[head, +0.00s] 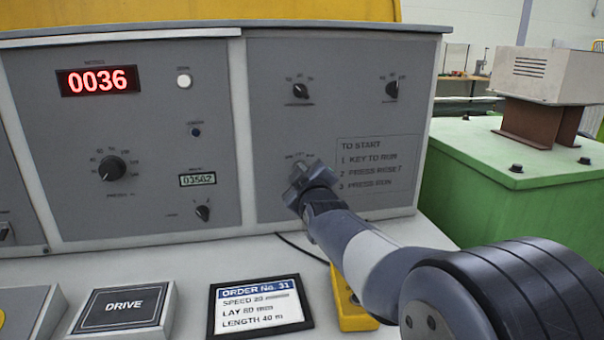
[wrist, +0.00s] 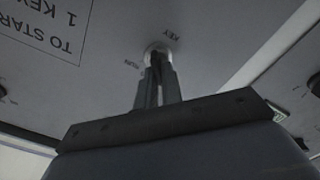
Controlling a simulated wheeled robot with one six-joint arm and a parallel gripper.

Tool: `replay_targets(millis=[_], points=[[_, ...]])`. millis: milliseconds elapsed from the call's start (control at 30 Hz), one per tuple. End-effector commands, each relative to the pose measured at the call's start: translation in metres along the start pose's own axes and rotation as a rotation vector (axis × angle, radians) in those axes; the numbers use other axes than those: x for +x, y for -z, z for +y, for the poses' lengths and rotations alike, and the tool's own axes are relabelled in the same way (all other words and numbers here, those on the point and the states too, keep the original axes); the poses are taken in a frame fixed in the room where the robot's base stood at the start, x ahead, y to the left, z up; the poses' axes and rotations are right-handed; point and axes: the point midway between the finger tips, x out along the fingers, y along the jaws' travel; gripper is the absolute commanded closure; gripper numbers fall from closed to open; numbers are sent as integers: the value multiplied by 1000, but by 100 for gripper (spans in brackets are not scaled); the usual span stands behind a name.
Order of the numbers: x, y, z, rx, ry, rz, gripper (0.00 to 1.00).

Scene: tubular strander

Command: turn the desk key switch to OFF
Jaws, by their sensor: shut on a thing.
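The desk key switch (wrist: 157,48) is a small round metal lock on the grey panel, with the words KEY and RUN printed beside it in the wrist view. My gripper (wrist: 157,78) reaches up to it, its two fingers close together and shut on the key at the lock. The key itself is mostly hidden between the fingers, so I cannot tell which position it points to. In the head view my gripper (head: 301,178) is against the right-hand panel and covers the switch; only small lettering shows above it.
A TO START instruction plate (head: 376,164) is just right of my gripper. Two black knobs (head: 301,90) (head: 392,89) sit above. An order card (head: 259,305) and DRIVE plate (head: 125,306) lie on the desk below.

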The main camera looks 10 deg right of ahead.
Motion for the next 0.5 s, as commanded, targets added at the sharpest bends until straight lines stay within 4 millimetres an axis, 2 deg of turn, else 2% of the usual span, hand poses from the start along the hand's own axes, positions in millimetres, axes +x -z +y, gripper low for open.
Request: replay_targets(millis=[33, 267, 500], points=[[0, 0, 0, -2, 0, 0, 90], [0, 0, 0, -1, 0, 0, 72], [0, 0, 0, 0, 0, 0, 71]])
